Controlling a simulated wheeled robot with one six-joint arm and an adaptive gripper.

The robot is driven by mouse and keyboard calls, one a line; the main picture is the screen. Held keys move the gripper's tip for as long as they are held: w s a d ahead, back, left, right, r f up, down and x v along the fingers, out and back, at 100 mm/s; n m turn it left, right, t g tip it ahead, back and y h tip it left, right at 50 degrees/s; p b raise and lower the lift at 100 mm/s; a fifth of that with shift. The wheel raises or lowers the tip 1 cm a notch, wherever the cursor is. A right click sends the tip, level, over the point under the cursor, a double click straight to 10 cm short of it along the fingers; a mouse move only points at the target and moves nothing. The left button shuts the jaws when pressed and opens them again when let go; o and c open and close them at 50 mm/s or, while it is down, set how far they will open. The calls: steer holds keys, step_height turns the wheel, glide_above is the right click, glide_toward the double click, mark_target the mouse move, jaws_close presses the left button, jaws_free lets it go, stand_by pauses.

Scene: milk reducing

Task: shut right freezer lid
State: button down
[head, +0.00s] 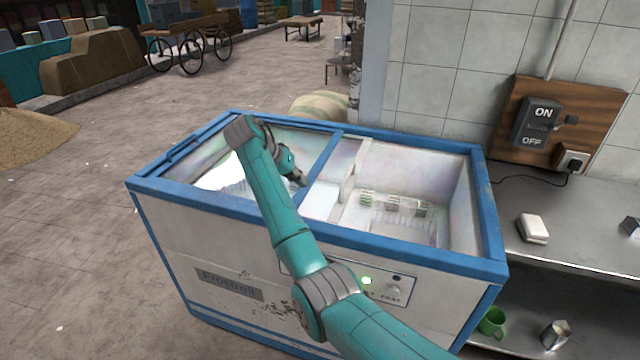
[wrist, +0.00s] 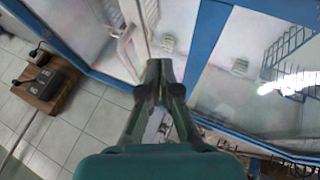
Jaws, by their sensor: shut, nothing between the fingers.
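The chest freezer (head: 215,235) has a white body and blue rim. Its right half is uncovered, showing the inside. The right lid, a glass pane with a blue edge bar (head: 327,160), appears slid over the left half, and the bar also shows in the wrist view (wrist: 207,42). My gripper (head: 301,182) is shut and empty near the front end of that bar. In the wrist view my gripper (wrist: 158,68) is beside the bar, on the uncovered side. Whether it touches the bar I cannot tell.
A white divider (head: 349,170) and small packs (head: 395,204) are inside the uncovered half. A tiled wall (head: 440,70) with a switch box (head: 538,122) is at the back right. A metal shelf (head: 590,215) stands right of the freezer. Open floor (head: 70,200) lies left.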

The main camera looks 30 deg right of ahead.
mark_target(337, 201)
steer(key=x, duration=0.9)
steer(key=shift+s, duration=0.1)
steer(key=shift+s+d, duration=0.9)
steer(key=shift+d, duration=0.25)
steer(key=shift+s+d, duration=0.35)
